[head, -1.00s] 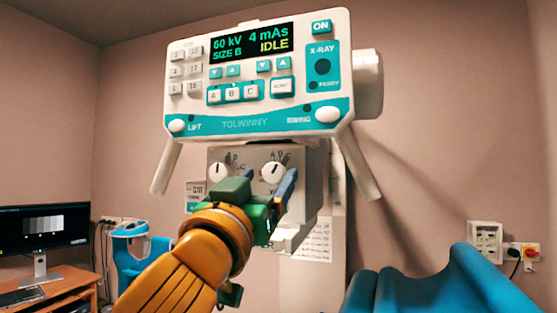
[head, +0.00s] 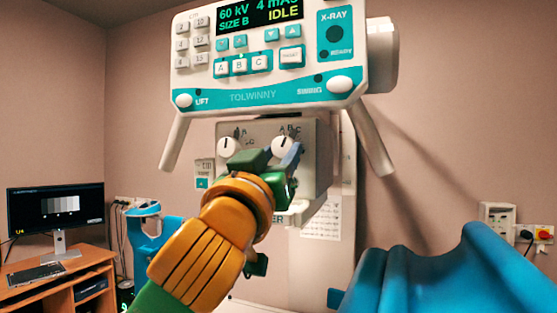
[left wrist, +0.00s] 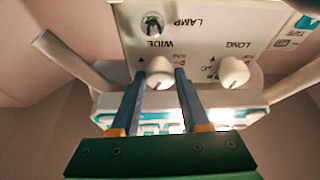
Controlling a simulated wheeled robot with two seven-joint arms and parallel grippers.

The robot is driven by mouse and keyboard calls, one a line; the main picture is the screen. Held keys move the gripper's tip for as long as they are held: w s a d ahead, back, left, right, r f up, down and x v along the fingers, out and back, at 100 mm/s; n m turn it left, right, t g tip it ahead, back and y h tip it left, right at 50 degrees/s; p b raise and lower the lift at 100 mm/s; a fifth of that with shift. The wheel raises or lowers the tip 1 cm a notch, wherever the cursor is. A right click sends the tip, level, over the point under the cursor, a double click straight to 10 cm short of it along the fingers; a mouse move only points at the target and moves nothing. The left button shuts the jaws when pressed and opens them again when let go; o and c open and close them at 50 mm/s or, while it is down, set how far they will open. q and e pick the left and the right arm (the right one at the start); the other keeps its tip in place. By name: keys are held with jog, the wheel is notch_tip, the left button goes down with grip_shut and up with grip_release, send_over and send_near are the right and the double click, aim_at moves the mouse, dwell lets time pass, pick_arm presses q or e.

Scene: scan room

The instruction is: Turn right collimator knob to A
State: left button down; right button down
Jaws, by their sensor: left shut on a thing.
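The right collimator knob (head: 283,147) is a round white knob on the grey collimator face (head: 314,178), with small letters A, B, C above it. In the left wrist view, which sees the panel upside down, this knob (left wrist: 158,77) sits under the word WIDE. My left gripper (head: 287,160) is at this knob, with its two blue fingers (left wrist: 158,88) on either side of it, shut on it. The knob's mark is too small to say which letter it points to. The left knob (head: 228,147), labelled LONG, stands beside it, clear of the fingers. My right gripper is not in view.
The control console (head: 265,95) hangs above the collimator, its display reading SIZE B and IDLE; a handle (head: 375,145) slopes down at its right. Blue padded furniture (head: 440,270) fills the lower right. A desk with a monitor (head: 57,213) stands at the left.

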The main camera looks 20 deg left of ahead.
pick_arm(q)
jog(key=shift+d+f+n+y+b, duration=0.2)
jog(key=shift+n+y+b, duration=0.35)
jog(key=shift+n, duration=0.55)
jog(key=n+y, duration=0.2)
jog(key=n, duration=0.1)
jog(key=shift+d+r+n+g+b, duration=0.1)
jog(key=shift+r+n+g+b, duration=0.05)
jog(key=shift+n+g+b, duration=0.2)
jog(key=shift+r+n+g+y, duration=0.1)
jog(key=shift+n+g+y, duration=0.15)
jog(key=shift+n+y, duration=0.55)
jog(key=shift+d+r+n+g+y, duration=0.1)
jog(key=shift+n+g+y, duration=0.15)
jog(key=shift+n, duration=0.7)
jog(key=shift+d+r+n+g+y, duration=0.1)
jog(key=shift+n+g, duration=0.15)
jog(key=shift+n, duration=0.65)
jog(key=shift+a, duration=0.1)
jog(key=shift+c, duration=2)
grip_release()
jog(key=shift+f, duration=0.1)
